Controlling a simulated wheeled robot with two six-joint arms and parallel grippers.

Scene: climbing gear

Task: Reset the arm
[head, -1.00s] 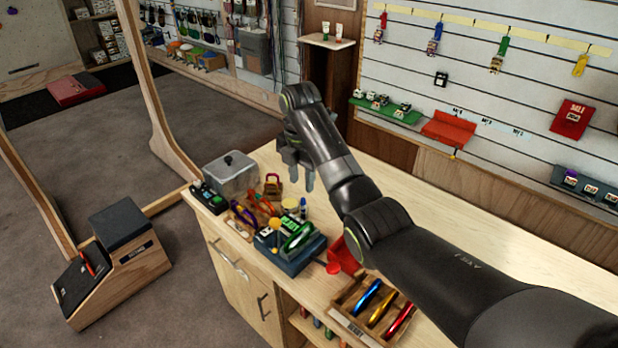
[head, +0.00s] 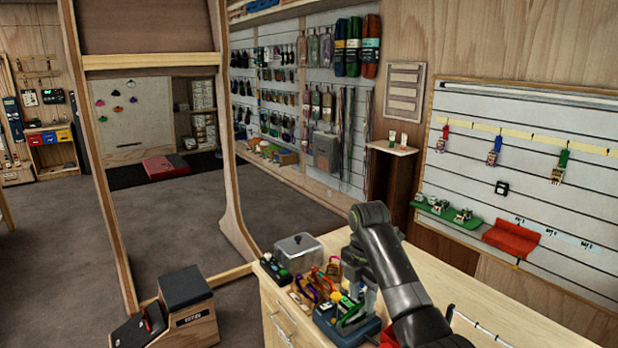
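My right arm rises from the lower right edge of the head view, over the wooden counter (head: 440,272). My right gripper (head: 357,288) hangs below the bent black wrist, in front of the small gear on the counter. Its fingers are small and blend with the gear behind them, so I cannot tell whether they are apart or hold anything. My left arm and gripper are not in view.
A grey lidded box (head: 298,254), colourful carabiners (head: 318,283) and a dark blue tray (head: 338,329) crowd the counter's left end. A wooden frame (head: 232,190) stands left of it. A red shelf (head: 512,238) sticks out from the slatted wall. Open carpet lies left.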

